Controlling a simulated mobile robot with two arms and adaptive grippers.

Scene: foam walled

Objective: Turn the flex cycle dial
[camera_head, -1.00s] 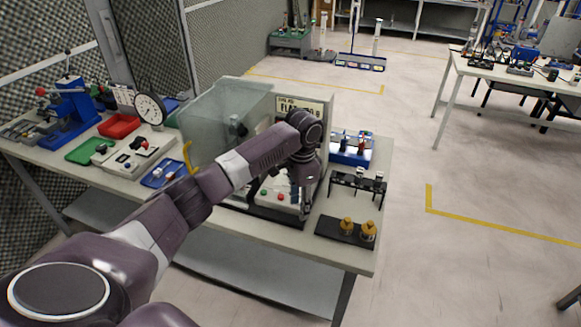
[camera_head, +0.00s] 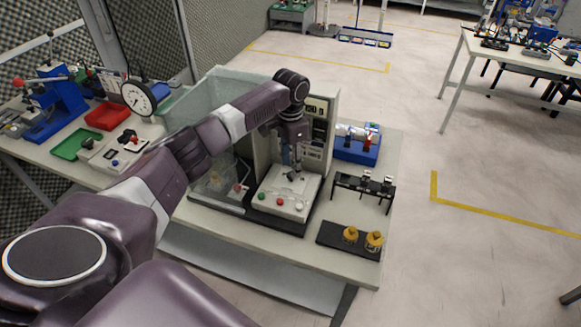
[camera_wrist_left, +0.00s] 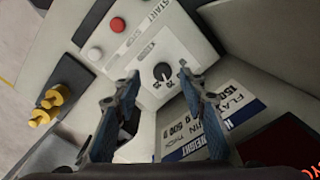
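The flex cycle dial (camera_wrist_left: 163,72) is a black knob with a light pointer mark on the white control panel (camera_wrist_left: 150,50), seen in the left wrist view. My left gripper (camera_wrist_left: 159,76) is open, with one finger on each side of the dial; I cannot tell whether either touches it. In the head view, my left gripper (camera_head: 293,170) reaches down over the panel (camera_head: 287,193) and mostly hides the dial. A red button (camera_wrist_left: 117,24) and a white button (camera_wrist_left: 95,54) lie beside the dial. My right gripper is not in view.
The flex machine (camera_head: 318,105) stands behind the panel, with a clear guard (camera_head: 215,100) to its left. A black rack (camera_head: 362,186) and yellow-topped weights (camera_head: 374,240) stand to the right. A blue box (camera_head: 356,148) is behind the rack.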

